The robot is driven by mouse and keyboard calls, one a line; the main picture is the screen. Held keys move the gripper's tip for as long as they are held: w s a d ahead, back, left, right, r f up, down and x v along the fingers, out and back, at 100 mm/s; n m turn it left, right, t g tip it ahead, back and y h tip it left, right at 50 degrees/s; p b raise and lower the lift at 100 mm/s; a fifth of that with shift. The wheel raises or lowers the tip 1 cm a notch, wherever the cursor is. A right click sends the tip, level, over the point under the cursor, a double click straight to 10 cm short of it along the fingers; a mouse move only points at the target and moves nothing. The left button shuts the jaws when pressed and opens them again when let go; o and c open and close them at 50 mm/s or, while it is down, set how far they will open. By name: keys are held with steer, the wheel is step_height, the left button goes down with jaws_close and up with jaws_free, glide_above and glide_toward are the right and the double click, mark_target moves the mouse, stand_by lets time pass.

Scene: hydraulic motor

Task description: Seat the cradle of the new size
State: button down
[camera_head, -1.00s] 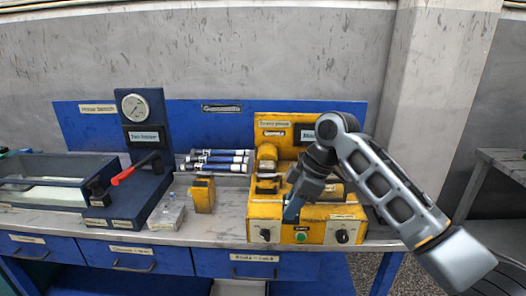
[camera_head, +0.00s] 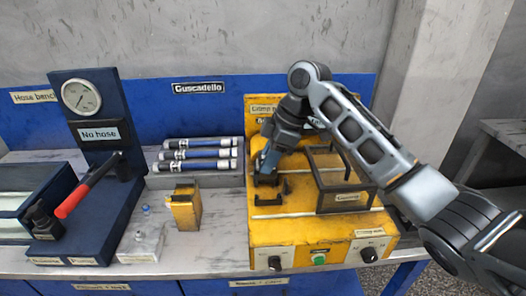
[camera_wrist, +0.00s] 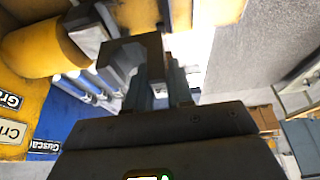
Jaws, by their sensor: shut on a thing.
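My gripper (camera_head: 268,164) points down over the left part of the yellow crimping machine (camera_head: 275,228). It is shut on a dark cradle (camera_head: 266,180), low over the machine's top. In the wrist view the cradle (camera_wrist: 135,52) is a grey-brown, notched block at the ends of the fingers (camera_wrist: 160,92). Small dark parts lie close beside it on the machine's top, partly hidden by my gripper. I cannot tell whether the cradle touches its seat.
A dark open frame (camera_head: 345,198) stands on the machine right of my gripper, under my arm. Left are a yellow block (camera_head: 185,208), a clear block (camera_head: 141,243), blue hoses (camera_head: 200,154) on a rack, and a hose bench with gauge (camera_head: 82,96) and red-handled lever (camera_head: 88,186).

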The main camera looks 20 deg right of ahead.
mark_target(273, 177)
steer(key=shift+f+b, duration=1.95)
steer(key=shift+f, duration=0.45)
steer(key=shift+f+b, duration=0.35)
steer(key=shift+f, duration=1.1)
steer(key=c, duration=0.9)
jaws_free()
steer(key=shift+s, duration=0.1)
steer(key=v, duration=0.8)
steer(key=shift+b, duration=0.4)
steer(key=shift+f, duration=0.1)
